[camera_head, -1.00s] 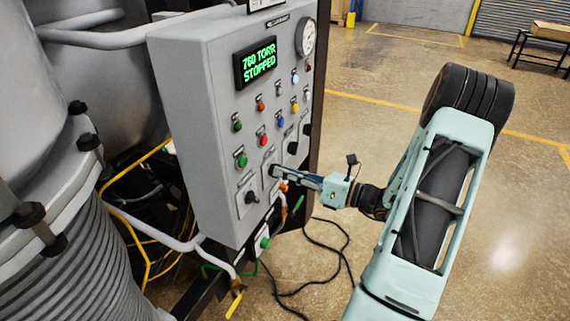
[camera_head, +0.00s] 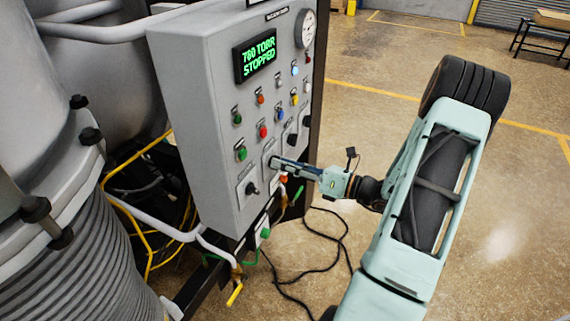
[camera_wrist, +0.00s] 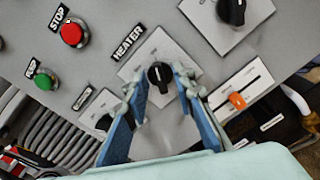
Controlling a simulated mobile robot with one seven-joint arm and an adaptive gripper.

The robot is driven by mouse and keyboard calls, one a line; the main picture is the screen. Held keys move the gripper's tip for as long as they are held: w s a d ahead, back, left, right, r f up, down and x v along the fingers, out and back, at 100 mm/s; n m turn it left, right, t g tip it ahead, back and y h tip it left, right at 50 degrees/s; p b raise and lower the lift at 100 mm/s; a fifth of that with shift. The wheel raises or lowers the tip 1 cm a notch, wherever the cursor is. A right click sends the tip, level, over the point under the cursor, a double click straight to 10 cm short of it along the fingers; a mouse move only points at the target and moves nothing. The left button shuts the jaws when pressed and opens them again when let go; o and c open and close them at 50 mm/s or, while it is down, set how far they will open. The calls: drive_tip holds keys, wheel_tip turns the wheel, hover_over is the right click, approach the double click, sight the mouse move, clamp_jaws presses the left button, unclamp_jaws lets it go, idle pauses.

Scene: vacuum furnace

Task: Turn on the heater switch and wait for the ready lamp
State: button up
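The heater switch (camera_wrist: 160,77) is a black rotary knob with a white pointer mark, on a white plate below the HEATER label (camera_wrist: 128,42). My gripper (camera_wrist: 161,84) is open, with one blue finger on each side of the knob; I cannot tell whether they touch it. In the head view my gripper (camera_head: 274,161) is at the lower front of the grey control panel (camera_head: 190,100) and hides the heater knob. The display (camera_head: 255,57) reads 760 TORR, STOPPED. Several coloured lamps or buttons sit below it; I cannot tell which is the ready lamp.
A red STOP button (camera_wrist: 72,33), a green button (camera_wrist: 46,79), another black knob (camera_wrist: 232,10) and an orange slider switch (camera_wrist: 237,101) surround the heater plate. A gauge (camera_head: 306,29) tops the panel. Cables (camera_head: 318,268) lie on the floor. Floor to the right is open.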

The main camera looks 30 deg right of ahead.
drive_tip(key=v, duration=1.2)
idle(0.5)
